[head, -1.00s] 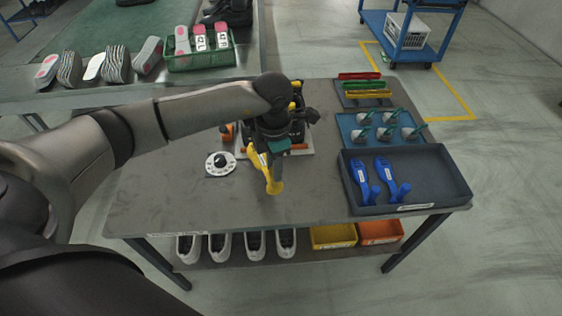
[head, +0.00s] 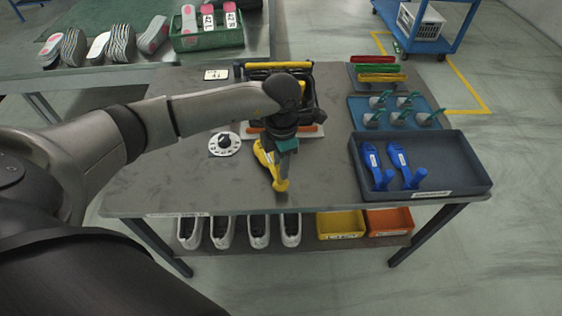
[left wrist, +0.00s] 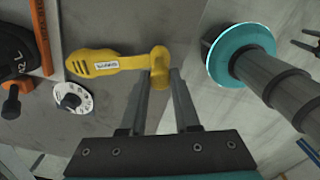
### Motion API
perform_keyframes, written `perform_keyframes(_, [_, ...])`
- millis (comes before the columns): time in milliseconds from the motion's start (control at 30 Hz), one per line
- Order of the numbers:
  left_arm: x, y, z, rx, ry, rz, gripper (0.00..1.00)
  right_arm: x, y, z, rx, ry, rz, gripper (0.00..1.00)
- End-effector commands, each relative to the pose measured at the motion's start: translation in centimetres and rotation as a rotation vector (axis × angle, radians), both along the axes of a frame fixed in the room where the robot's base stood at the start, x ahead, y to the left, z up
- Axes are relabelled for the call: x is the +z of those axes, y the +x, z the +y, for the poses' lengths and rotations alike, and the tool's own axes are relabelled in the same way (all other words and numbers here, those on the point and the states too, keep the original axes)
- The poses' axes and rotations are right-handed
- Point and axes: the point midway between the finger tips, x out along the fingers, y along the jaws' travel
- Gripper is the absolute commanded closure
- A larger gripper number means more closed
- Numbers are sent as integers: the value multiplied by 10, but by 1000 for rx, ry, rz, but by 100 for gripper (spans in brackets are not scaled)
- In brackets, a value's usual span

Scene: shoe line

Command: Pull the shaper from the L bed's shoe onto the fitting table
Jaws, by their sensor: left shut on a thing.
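My left gripper (head: 281,180) is shut on the knob end of a yellow shaper (left wrist: 100,64), which also shows in the head view (head: 264,157). The shaper is out of the shoe, over the front middle of the fitting table (head: 180,185). I cannot tell whether it touches the tabletop. Behind it stands the black bed fixture (head: 311,88) with a yellow bar and an orange front rail, partly hidden by my arm. In the left wrist view a dark shape marked L (left wrist: 14,62) sits at the upper left; the shoe is mostly hidden. My right gripper is not clearly in view.
A white dial (head: 224,144) lies left of the shaper. A dark tray (head: 450,178) with two blue shapers stands at the right. The table's front left is clear.

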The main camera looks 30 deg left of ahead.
Motion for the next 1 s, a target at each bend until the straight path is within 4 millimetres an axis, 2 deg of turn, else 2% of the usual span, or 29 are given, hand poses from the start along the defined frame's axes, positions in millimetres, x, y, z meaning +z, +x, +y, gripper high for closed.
perform_keyframes(100, [-9, 0, 0, 0, 0, 0, 100, -8, 0, 0, 0, 0, -1, 50])
perform_keyframes(433, [-10, 0, 0, 0, -1, -1, 100, -8, 1, 0, 0, -1, -2, 50])
perform_keyframes(467, [-10, 0, 0, 0, -1, -1, 68, -8, 1, 0, 0, -1, -2, 50])
perform_keyframes(500, [-10, 0, 0, 0, -1, -1, 63, -8, 1, 0, 0, -1, -2, 50])
perform_keyframes(767, [-10, 0, 0, 0, -1, -1, 35, -8, 1, 0, 0, -1, -2, 50])
perform_keyframes(1000, [-10, 0, 0, 0, 0, 0, 35, -8, 2, 0, 0, 0, -3, 50])
